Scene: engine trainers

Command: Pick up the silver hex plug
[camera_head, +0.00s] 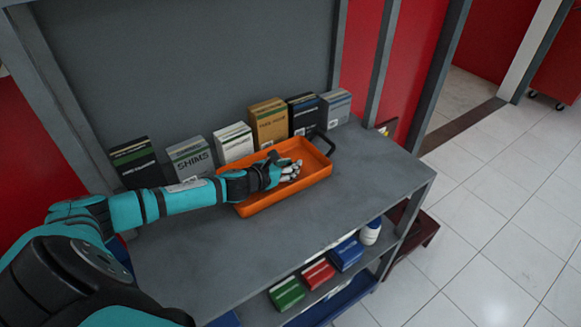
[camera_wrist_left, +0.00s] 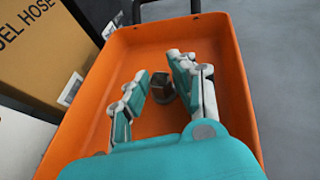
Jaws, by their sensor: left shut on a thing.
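My left gripper (camera_head: 291,172) is over the orange tray (camera_head: 322,157), reaching into it from the left. In the left wrist view its fingers (camera_wrist_left: 161,75) are closed in around a small dark silvery piece, the hex plug (camera_wrist_left: 162,96), inside the tray (camera_wrist_left: 227,85). The fingers hide part of the plug. In the head view the hand covers the plug. I cannot tell if the plug is clear of the tray floor. My right gripper is in neither view.
The tray lies on a grey bench (camera_head: 270,237). Several boxes stand behind it, among them a tan box (camera_head: 268,123) and a SHIMS box (camera_head: 191,160). A black handle (camera_head: 322,142) rises at the tray's far right. The front of the bench top is clear. A lower shelf holds small boxes (camera_head: 318,274).

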